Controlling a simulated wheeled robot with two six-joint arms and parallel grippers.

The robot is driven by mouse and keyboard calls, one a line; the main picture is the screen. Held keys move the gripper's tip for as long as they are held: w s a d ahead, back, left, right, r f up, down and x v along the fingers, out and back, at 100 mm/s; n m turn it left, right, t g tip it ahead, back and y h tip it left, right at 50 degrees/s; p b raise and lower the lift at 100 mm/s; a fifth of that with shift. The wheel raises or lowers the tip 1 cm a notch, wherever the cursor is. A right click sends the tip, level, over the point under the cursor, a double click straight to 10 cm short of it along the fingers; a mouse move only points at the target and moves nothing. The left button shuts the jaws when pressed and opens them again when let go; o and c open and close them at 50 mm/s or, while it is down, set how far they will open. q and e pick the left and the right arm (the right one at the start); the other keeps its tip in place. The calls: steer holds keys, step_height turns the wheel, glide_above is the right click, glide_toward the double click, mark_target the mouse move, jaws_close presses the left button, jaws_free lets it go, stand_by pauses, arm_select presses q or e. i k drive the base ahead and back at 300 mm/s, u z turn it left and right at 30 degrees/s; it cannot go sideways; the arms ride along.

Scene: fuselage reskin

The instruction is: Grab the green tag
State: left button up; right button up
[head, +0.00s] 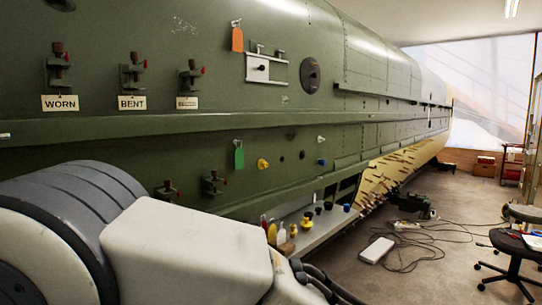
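The green tag (239,155) hangs against the green fuselage side (100,150), below the long horizontal ledge and left of a yellow knob. It hangs upright from a small fastening at its top and nothing covers it. A large white and grey arm link of mine fills the lower left, in front of the fuselage and below the tag. Neither of my grippers shows in the head view.
An orange tag (237,38) hangs higher up. Clamps sit above labels "WORN" (60,103) and "BENT" (133,102). A low shelf (325,224) holds bottles and small cups. Cables, a white box (376,250) and a stool (513,250) stand on the floor at right.

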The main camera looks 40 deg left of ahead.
mark_target(239, 154)
steer(key=i, duration=1.9)
steer(key=u, duration=1)
